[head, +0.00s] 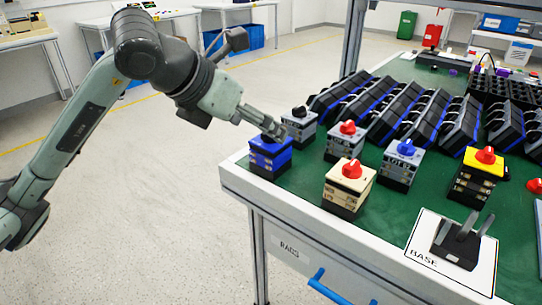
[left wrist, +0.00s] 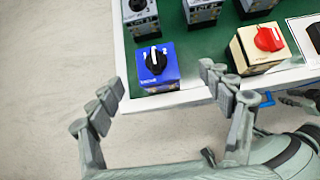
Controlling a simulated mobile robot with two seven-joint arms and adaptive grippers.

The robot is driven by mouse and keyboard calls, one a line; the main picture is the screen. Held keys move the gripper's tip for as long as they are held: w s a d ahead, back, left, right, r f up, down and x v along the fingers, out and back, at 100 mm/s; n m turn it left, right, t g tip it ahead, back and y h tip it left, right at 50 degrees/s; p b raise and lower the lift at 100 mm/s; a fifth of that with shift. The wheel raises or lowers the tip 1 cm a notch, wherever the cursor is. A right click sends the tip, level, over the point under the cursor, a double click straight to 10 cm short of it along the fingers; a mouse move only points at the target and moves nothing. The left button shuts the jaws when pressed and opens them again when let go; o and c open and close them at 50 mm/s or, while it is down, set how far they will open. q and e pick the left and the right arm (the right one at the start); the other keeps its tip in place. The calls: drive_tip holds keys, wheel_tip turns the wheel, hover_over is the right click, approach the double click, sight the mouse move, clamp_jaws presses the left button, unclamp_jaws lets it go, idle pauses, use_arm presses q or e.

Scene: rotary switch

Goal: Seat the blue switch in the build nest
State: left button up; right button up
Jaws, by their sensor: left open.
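The blue switch (head: 268,160) stands upright at the near left corner of the green table. It has a black knob, and it shows in the left wrist view (left wrist: 150,76) between and beyond my fingers. My left gripper (head: 268,128) is open, with its fingers just above and behind the blue switch in the head view. In the left wrist view the open gripper (left wrist: 160,82) has nothing between its fingers. The build nest (head: 457,243) is a black holder with upright prongs on a white plate marked BASE, at the near right. It looks empty.
A cream switch with a red knob (head: 347,190) stands between the blue switch and the nest. Grey switches (head: 300,131) stand close behind the blue one, and a yellow-topped switch (head: 474,181) is behind the nest. Black racks (head: 405,112) fill the back.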

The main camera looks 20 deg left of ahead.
sight(268, 137)
use_arm(q)
drive_tip(key=shift+w+a+f, duration=0.15)
drive_tip(key=shift+f, duration=0.1)
drive_tip(key=x, duration=0.7)
drive_tip(key=shift+w+a+f+p, duration=0.1)
drive_tip(key=shift+f+p, duration=0.05)
drive_tip(key=shift+p, duration=0.2)
drive_tip(key=shift+c, duration=0.2)
drive_tip(key=c, duration=1.4)
